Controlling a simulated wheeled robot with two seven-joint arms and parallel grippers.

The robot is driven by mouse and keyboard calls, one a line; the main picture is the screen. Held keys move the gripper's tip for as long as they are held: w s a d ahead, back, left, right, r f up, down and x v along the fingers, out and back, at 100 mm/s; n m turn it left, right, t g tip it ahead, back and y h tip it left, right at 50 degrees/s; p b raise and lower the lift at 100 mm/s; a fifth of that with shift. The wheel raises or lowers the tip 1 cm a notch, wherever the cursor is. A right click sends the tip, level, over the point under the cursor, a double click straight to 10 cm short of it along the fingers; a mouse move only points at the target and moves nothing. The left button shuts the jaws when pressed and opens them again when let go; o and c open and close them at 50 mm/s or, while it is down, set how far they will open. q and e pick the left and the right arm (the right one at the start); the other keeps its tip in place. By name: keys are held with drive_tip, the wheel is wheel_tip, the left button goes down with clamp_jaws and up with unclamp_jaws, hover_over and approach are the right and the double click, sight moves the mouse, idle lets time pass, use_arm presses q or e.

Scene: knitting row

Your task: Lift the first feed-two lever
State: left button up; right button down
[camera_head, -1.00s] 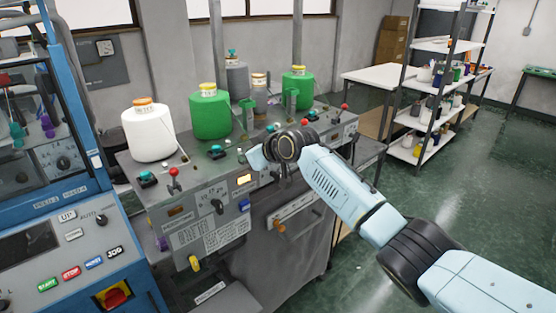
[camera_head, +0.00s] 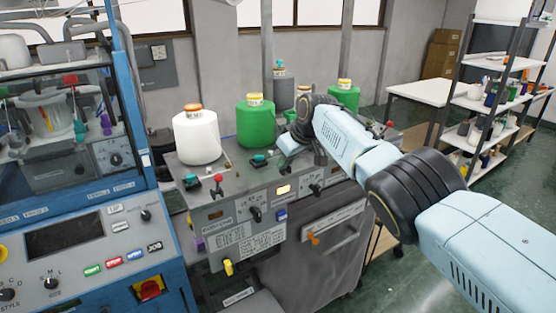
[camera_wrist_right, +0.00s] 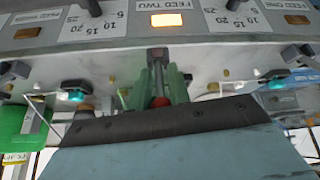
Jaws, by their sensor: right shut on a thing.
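In the right wrist view, my right gripper (camera_wrist_right: 160,78) has its pale green fingers closed on the red-knobbed feed-two lever (camera_wrist_right: 160,102), under the lit window (camera_wrist_right: 168,20) marked FEED TWO. The lever's lower part is mostly hidden between the fingers. In the head view, my right arm reaches in from the right over the grey machine, and its wrist covers the feed-two lever. The lit window also shows there (camera_head: 284,190). My left gripper is not in view.
Another red-knobbed lever (camera_head: 218,178) stands to the left on the machine top. A white cone (camera_head: 196,140) and green cones (camera_head: 255,124) stand behind. A blue-framed machine (camera_head: 130,90) is at the left. Shelves (camera_head: 500,65) and open floor lie at the right.

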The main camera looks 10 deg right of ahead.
idle(0.5)
drive_tip(key=c, duration=1.3)
unclamp_jaws()
drive_tip(key=shift+r, duration=0.1)
drive_tip(key=shift+p+v, duration=0.65)
drive_tip(key=shift+v, duration=0.1)
drive_tip(key=shift+s+d+r+p, duration=0.2)
drive_tip(key=shift+s+r+p, duration=0.1)
drive_tip(key=shift+r, duration=0.3)
drive_tip(key=b+v, duration=0.2)
drive_tip(key=v, duration=0.8)
drive_tip(key=shift+r, duration=0.1)
